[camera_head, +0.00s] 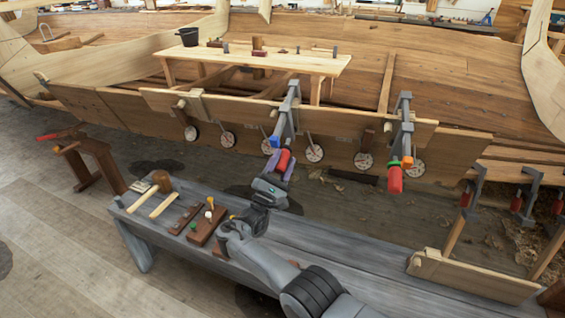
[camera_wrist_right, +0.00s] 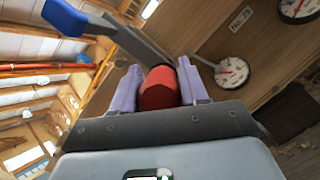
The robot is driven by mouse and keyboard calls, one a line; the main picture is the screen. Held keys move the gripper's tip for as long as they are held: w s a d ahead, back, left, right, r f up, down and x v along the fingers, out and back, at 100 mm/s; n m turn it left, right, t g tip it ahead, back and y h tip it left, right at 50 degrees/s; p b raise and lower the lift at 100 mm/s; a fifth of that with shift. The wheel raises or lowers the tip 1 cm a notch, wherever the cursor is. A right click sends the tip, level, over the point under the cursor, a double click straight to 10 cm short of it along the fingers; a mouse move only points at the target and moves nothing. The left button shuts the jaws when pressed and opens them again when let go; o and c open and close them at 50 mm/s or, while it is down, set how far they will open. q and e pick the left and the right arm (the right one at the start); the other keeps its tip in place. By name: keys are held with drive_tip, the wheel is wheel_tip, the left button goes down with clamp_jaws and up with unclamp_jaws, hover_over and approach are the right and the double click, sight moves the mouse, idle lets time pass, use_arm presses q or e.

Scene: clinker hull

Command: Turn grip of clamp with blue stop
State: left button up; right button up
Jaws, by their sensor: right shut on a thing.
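My right gripper (camera_head: 283,163) is shut on this red grip, with a purple finger on each side. In the right wrist view the red grip (camera_wrist_right: 159,88) sits between the two fingers, and the blue stop (camera_wrist_right: 65,17) shows at upper left. My left gripper is not in view.
Another clamp (camera_head: 404,130) with an orange stop and red grip hangs to the right. Round dials (camera_head: 314,153) hang along the hull. A grey bench (camera_head: 330,250) holding a mallet (camera_head: 161,181) and small tools stands in front. Further clamps (camera_head: 527,195) stand at right.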

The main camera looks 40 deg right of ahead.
idle(0.3)
drive_tip(key=o, duration=1)
drive_tip(key=shift+b+v, duration=1)
drive_tip(key=shift+v, duration=4.4)
